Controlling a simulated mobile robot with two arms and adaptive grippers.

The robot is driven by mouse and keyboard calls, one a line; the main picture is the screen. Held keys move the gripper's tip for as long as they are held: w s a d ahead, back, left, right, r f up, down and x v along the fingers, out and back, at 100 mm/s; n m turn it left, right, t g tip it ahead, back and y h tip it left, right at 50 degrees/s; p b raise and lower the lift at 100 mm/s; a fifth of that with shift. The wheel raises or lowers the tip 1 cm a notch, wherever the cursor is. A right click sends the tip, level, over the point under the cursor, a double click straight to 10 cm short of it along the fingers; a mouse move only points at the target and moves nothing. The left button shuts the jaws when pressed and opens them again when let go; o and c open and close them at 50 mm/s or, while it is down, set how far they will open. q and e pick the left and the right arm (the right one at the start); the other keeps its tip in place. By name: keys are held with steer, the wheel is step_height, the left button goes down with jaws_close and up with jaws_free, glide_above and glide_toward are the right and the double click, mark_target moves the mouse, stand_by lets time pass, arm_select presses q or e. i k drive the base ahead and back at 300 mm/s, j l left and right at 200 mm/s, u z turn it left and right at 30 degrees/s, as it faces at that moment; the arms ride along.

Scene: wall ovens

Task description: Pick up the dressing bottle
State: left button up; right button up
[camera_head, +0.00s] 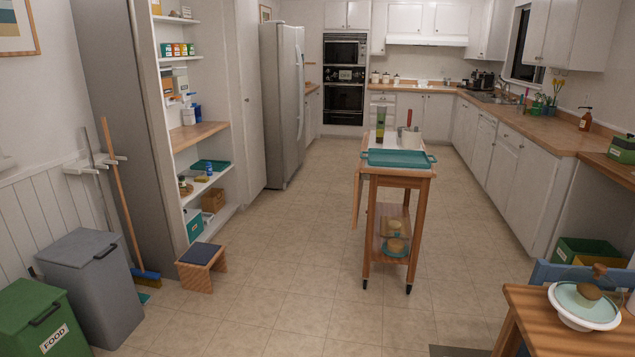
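A tall dark green bottle (381,122) stands upright on the top of the wooden cart (398,172), at the middle of the view; it may be the dressing bottle, but I cannot read a label. A teal tray (398,159) lies in front of it. An amber bottle (586,120) with a dark pump-like top stands on the right counter. Small white and blue bottles (188,115) stand on the left shelves. Neither of my grippers is in view.
Open tiled floor (270,260) surrounds the cart. A step stool (201,266), a broom (122,195) and grey and green bins (92,285) stand at left. A wooden table (565,325) with a lidded white bowl is at front right, with a blue chair (575,275) behind it.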

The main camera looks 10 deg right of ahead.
mark_target(380, 130)
steer(key=i+l, duration=0.15)
steer(key=i, duration=0.45)
steer(key=i+l, duration=0.1)
steer(key=i, duration=0.55)
steer(key=i+l, duration=0.15)
steer(key=i, duration=0.45)
steer(key=i+j, duration=0.1)
steer(key=i, duration=1)
steer(key=i+j+u, duration=0.1)
steer(key=i, duration=1)
